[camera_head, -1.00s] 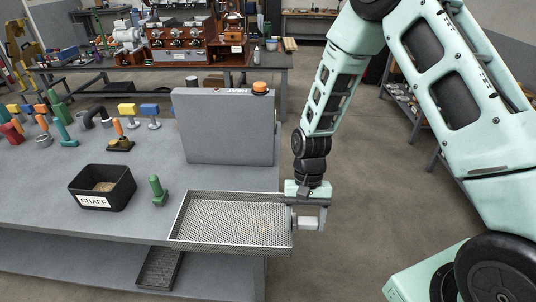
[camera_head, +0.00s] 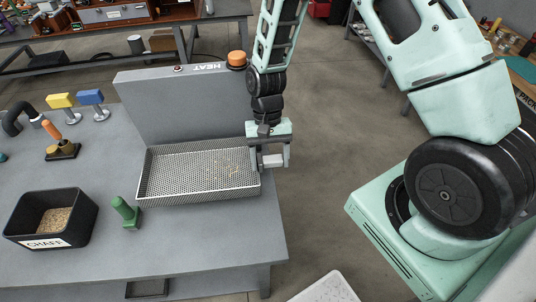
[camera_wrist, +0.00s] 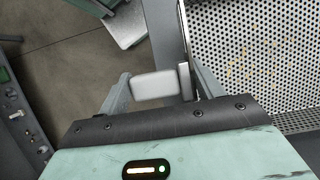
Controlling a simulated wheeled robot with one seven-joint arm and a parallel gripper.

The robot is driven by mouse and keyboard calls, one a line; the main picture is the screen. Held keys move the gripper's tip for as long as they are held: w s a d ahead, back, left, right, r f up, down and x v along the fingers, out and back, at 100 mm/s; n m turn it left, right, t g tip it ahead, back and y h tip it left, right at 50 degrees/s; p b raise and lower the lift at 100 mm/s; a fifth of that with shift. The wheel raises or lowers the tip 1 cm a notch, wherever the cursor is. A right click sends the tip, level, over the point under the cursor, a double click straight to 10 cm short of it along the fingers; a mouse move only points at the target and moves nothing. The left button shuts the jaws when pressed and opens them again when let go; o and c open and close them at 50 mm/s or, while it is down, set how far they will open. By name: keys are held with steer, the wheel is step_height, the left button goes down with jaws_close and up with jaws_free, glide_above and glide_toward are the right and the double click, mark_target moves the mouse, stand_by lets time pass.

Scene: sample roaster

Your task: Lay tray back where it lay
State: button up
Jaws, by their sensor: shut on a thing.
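The tray (camera_head: 165,197) is a shallow perforated metal tray with a few pale flakes in it. In the head view it is over the grey table, close in front of the upright grey box marked HEAT. I cannot tell whether its underside touches the table. My gripper (camera_head: 268,161) is at the tray's right end, shut on its pale handle. In the wrist view the handle (camera_wrist: 155,84) sits between the fingers, and the tray's perforated floor (camera_wrist: 255,60) fills the right side.
The grey box (camera_head: 190,115) has an orange knob on top. A green peg-like piece (camera_head: 125,212) stands at the tray's front left corner. A black CHAFF bin (camera_head: 70,207) is further left. The table (camera_head: 200,245) is clear in front of the tray.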

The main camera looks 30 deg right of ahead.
steer(key=shift+f+b, duration=2.25)
steer(key=shift+f, duration=0.65)
steer(key=shift+f+b, duration=0.35)
steer(key=shift+f, duration=0.25)
steer(key=o, duration=1.4)
steer(key=shift+c, duration=0.2)
step_height(320, 180, up, 10)
steer(key=shift+r+b, duration=0.1)
steer(key=shift+b, duration=0.4)
